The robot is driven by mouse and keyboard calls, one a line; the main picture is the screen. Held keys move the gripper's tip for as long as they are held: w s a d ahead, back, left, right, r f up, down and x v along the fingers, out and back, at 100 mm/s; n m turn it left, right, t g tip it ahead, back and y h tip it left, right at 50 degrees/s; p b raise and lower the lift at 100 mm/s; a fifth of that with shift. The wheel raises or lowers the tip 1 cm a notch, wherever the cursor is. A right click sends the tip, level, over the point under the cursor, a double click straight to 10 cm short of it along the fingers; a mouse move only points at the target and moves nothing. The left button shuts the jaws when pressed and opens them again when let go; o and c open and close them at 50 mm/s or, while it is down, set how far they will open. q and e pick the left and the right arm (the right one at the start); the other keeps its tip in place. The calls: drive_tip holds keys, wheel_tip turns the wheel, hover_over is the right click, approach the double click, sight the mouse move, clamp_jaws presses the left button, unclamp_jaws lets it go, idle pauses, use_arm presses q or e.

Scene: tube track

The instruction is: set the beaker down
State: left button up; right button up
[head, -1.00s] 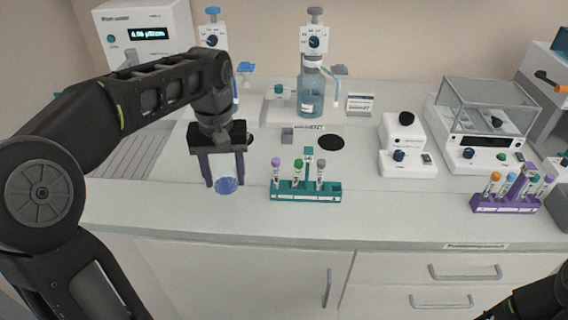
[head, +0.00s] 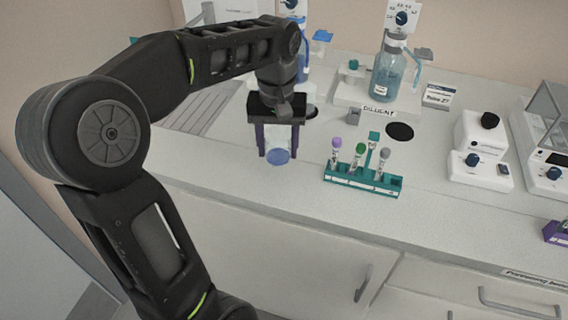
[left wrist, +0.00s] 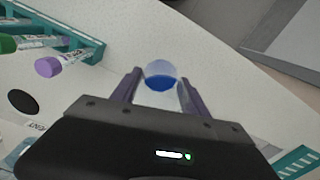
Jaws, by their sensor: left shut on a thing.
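The beaker (head: 278,155) is a small clear vessel with blue liquid in its bottom. My left gripper (head: 280,158) points down and is shut on it, with the purple fingers on either side. The beaker is at the counter's surface or just above it; I cannot tell whether it touches. In the left wrist view the beaker (left wrist: 160,77) shows between the fingertips (left wrist: 158,82), its blue bottom visible. My right gripper is not in view.
A teal rack (head: 362,182) with several capped tubes stands right of the beaker. A diluent bottle (head: 393,75) stands behind, near a black disc (head: 399,131) on the counter (head: 300,205). White instruments (head: 480,150) stand at right. Bare counter lies in front of the beaker.

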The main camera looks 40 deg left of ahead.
sight(278, 172)
use_arm(q)
drive_tip(key=shift+f, duration=0.45)
drive_tip(key=shift+f, duration=1.85)
drive_tip(key=shift+f, duration=0.2)
drive_tip(key=o, duration=1.3)
drive_tip(key=shift+r, duration=0.15)
